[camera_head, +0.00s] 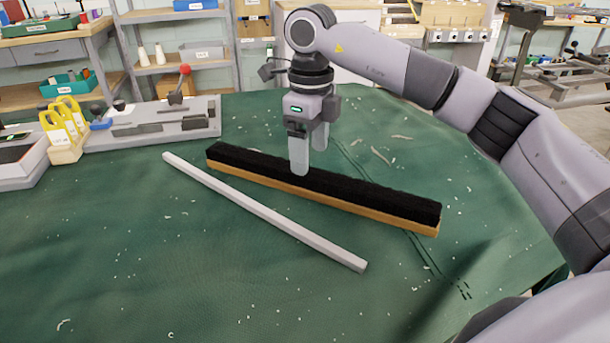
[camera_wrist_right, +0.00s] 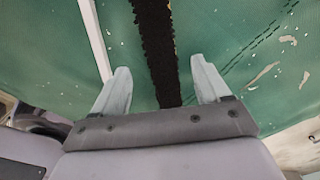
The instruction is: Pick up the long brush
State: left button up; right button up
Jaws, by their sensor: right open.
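The long brush (camera_head: 350,196) lies on the green cloth in the middle of the table, with black bristles on top and a tan wooden back below. It runs from upper left to lower right. My right gripper (camera_head: 310,160) points down over the brush, left of its middle, with its fingers apart. In the right wrist view the brush (camera_wrist_right: 156,50) runs up and down between the two open fingers (camera_wrist_right: 160,88). I cannot tell whether the fingers touch it. My left gripper is not in view.
A pale grey bar (camera_head: 265,213) lies on the cloth in front of the brush. A grey clamp fixture (camera_head: 150,128) and yellow-handled tools (camera_head: 63,122) stand at the back left. The green cloth (camera_head: 130,260) is clear at the front left.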

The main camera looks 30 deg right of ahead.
aim_at(311, 171)
notch_tip(311, 171, down, 6)
jog(key=shift+d+r+b, duration=0.1)
jog(key=shift+b, duration=0.25)
jog(key=c, duration=1.4)
